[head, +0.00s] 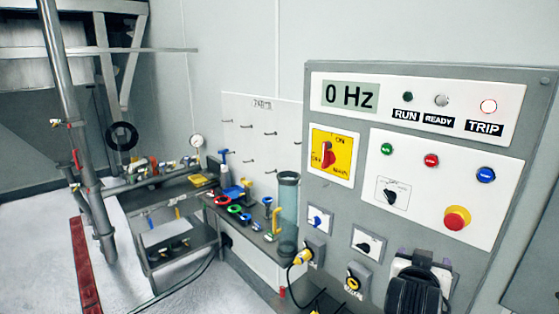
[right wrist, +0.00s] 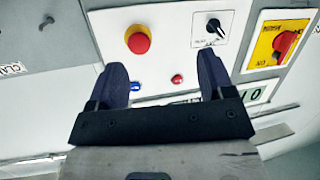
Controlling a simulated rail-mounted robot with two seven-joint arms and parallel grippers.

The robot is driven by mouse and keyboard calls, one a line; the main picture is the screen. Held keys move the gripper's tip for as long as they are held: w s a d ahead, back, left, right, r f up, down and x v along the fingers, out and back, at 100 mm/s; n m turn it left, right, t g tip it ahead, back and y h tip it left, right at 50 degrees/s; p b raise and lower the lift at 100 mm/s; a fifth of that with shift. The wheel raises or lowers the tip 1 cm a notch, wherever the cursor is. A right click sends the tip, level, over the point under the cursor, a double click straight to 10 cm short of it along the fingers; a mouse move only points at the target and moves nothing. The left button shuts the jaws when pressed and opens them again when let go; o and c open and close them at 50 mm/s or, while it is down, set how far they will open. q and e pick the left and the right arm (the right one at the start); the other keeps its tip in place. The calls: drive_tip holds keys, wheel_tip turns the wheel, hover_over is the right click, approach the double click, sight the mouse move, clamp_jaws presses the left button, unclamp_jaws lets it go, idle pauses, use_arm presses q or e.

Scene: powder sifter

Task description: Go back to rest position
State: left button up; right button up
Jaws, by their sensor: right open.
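My right gripper (head: 424,257) is at the lower right of the head view, in front of the lower part of the grey control panel (head: 385,222). In the right wrist view the gripper (right wrist: 162,62) has its two dark fingers spread apart with nothing between them. The panel's white plate shows behind the fingers, upside down, with the red emergency button (right wrist: 138,40) and a black selector (right wrist: 214,28). I cannot see any contact with the panel. My left gripper is not in view.
The panel display (head: 349,96) reads 0 Hz, and a yellow and red main switch (head: 329,157) sits below it. A yellow plug (head: 302,257) with a black cable is at the panel's lower left. A workbench (head: 182,242) with tools and a clear cylinder (head: 288,205) stand left.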

drive_tip(key=s+a+r+n+t+y, duration=0.2)
drive_tip(key=s+a+y, duration=0.1)
drive_tip(key=a+y, duration=0.1)
drive_tip(key=s+a+f+n+g+y+p, duration=0.2)
drive_tip(key=s+a+f+n+y+p, duration=0.25)
drive_tip(key=s+f, duration=0.5)
drive_tip(key=s+f+n+g+p, duration=0.1)
drive_tip(key=s+f+g+p, duration=0.2)
drive_tip(key=s+f, duration=0.6)
drive_tip(key=s+f+g+y+p, duration=0.1)
drive_tip(key=s+f+g+p, duration=0.2)
drive_tip(key=s+f, duration=0.7)
drive_tip(key=s+g, duration=0.2)
drive_tip(key=s, duration=0.5)
drive_tip(key=shift+s+n, duration=0.2)
drive_tip(key=shift+n, duration=0.15)
